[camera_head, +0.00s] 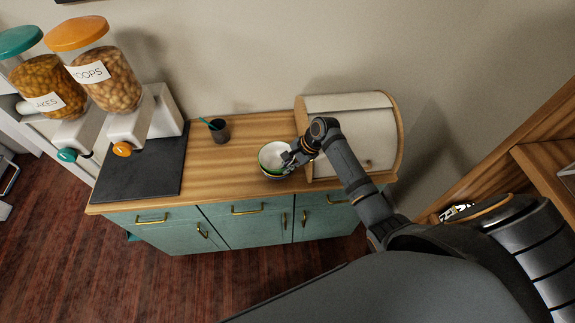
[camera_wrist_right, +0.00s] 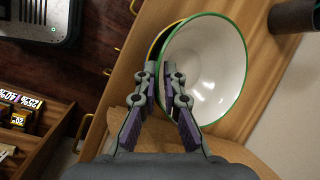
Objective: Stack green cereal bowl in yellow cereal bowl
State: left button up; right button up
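The two bowls overlap closely, a little offset; I cannot tell whether the green one rests fully inside. My right gripper (camera_wrist_right: 160,70) straddles the green bowl's rim, one finger inside and one outside, and looks shut on it; it also shows in the head view (camera_head: 287,159). My left gripper is not in view.
A bread box (camera_head: 350,115) stands right of the bowls, close to my right arm. A dark cup (camera_head: 220,132) stands at the back. Cereal dispensers (camera_head: 108,80) and a dark mat (camera_head: 140,170) are at the left. The counter (camera_head: 225,180) is clear between mat and bowls.

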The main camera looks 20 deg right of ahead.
jog(key=shift+o, duration=1.4)
jog(key=shift+f, duration=0.2)
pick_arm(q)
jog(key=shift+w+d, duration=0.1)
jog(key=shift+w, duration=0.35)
pick_arm(e)
jog(key=shift+w, duration=0.2)
jog(key=shift+r, duration=0.2)
pick_arm(q)
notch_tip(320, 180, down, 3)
jog(key=b, duration=0.2)
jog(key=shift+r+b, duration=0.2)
jog(key=shift+b, duration=0.1)
pick_arm(e)
jog(key=v, duration=1.3)
jog(key=shift+a, duration=0.2)
